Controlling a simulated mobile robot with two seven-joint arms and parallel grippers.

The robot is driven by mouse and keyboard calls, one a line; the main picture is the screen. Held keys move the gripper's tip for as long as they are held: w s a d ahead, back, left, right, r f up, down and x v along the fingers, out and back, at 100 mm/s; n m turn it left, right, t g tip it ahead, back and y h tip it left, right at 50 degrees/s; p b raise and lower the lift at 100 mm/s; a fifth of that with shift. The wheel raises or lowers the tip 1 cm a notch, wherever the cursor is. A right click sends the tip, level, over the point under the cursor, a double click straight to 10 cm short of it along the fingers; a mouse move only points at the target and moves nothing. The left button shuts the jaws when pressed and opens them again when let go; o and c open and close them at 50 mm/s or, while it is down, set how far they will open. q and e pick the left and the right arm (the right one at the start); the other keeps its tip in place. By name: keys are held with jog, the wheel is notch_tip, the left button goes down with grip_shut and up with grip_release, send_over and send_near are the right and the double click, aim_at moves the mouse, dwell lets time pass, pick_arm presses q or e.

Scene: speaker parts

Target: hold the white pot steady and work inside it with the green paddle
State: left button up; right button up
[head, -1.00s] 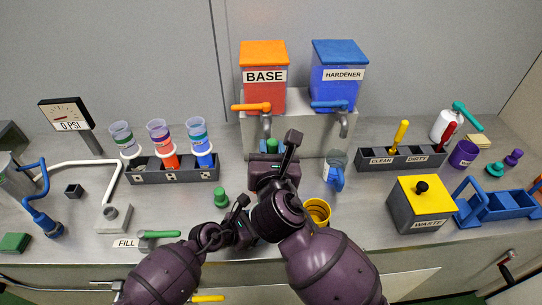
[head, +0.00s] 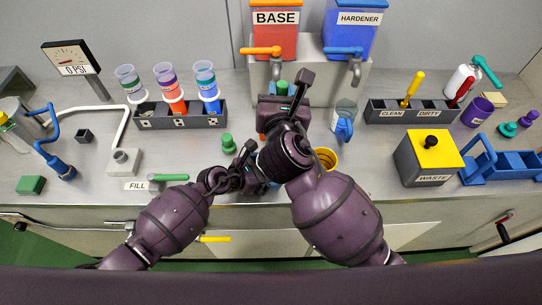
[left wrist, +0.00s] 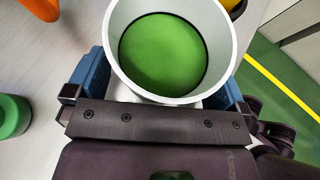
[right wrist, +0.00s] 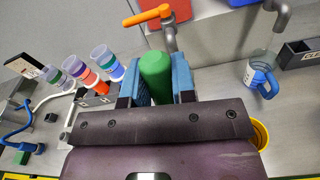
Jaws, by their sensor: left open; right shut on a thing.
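The white pot (left wrist: 122,32) shows in the left wrist view, with a flat green surface inside. My left gripper (left wrist: 158,96) is open, with a blue finger on each side of the pot; whether they touch it I cannot tell. In the head view the pot is hidden behind my arms, and my left gripper is mostly covered. My right gripper (right wrist: 158,82) is shut on the green paddle (right wrist: 155,72), seen as a thick green handle between blue finger pads. Its lower end is hidden. The handle's top shows in the head view (head: 282,87).
A green knobbed piece (head: 228,144) stands left of my grippers. A yellow cup (head: 327,158) and a clear jug with blue handle (head: 344,122) stand close on the right. The dispensers (head: 275,32) are behind.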

pick_arm(q)
jog(key=v, duration=1.2)
jog(key=shift+a, duration=0.1)
